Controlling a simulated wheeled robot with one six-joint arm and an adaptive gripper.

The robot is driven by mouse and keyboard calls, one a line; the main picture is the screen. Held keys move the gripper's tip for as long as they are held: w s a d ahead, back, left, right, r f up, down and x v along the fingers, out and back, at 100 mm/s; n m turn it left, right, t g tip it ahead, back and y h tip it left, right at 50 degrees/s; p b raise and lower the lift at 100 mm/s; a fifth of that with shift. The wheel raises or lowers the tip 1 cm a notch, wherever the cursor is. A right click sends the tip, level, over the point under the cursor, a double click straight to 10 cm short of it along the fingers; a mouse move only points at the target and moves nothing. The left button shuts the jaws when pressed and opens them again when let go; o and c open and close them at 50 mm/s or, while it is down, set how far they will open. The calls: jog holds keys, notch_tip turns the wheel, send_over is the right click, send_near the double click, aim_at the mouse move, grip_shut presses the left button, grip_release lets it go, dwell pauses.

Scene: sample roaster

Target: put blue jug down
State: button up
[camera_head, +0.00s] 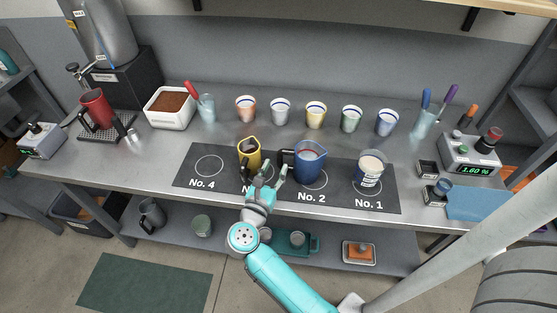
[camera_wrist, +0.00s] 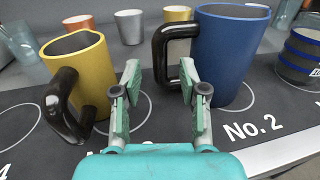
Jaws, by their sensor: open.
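The blue jug (camera_head: 309,163) stands upright on the dark mat, on the No. 2 spot, with its black handle pointing left. I see nothing held between the fingers. The yellow jug (camera_wrist: 84,72) stands upright to the left of my fingers.
The dark mat (camera_head: 221,185) has numbered spots; No. 4 is empty. Several striped cups (camera_head: 316,112) line the back. A scale (camera_head: 470,152) and a blue cloth (camera_head: 478,203) are at the right.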

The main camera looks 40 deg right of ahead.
jog(key=v, duration=0.7)
jog(key=shift+s, duration=0.1)
jog(key=shift+s+d+n, duration=0.15)
jog(key=shift+s+n, duration=0.15)
jog(key=shift+s, duration=0.05)
jog(key=s+a+r+n+t+y, duration=0.1)
jog(key=s+r+n+t+y, duration=0.15)
jog(key=s+n+t, duration=0.65)
jog(key=s+a+r+n+t+y, duration=0.1)
jog(key=s+r+n+t+y, duration=0.3)
jog(key=n, duration=0.9)
jog(key=s+a+f+n+g+y, duration=0.3)
jog(key=s+n, duration=0.6)
jog(key=n, duration=0.4)
jog(key=s+a+f+n+g+y, duration=0.2)
jog(key=s+a+n+y, duration=0.3)
jog(key=s+n, duration=0.4)
jog(key=n+g+y, duration=0.1)
jog(key=n, duration=0.3)
jog(key=shift+a+f, duration=0.35)
jog(key=shift+a, duration=0.05)
jog(key=shift+d+y, duration=0.1)
jog(key=shift+y, duration=0.15)
